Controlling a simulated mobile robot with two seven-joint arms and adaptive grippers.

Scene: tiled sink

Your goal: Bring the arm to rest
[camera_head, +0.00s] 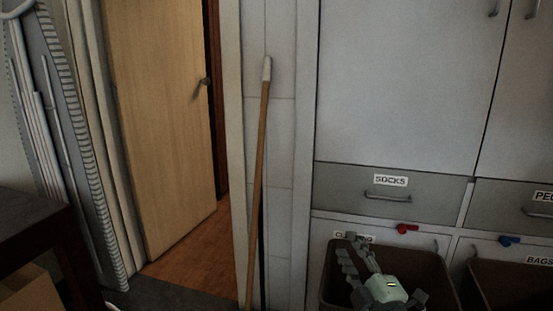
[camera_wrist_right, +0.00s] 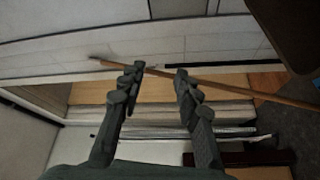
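My right gripper (camera_head: 347,250) is low and right of centre in the head view, in front of a dark bin. In the right wrist view its two fingers (camera_wrist_right: 159,72) stand apart with a gap and nothing held between them. A long wooden stick crosses behind the fingers there, but in the head view it stands well to the left, apart from the gripper. My left gripper is not in view.
The wooden stick (camera_head: 260,150) leans on the tiled wall. A wooden door (camera_head: 155,120) stands ajar at left. Drawers labelled SOCKS (camera_head: 340,182) and others line the right. A dark bin (camera_head: 440,275) is around the gripper's background. A dark table (camera_head: 30,225) is at lower left.

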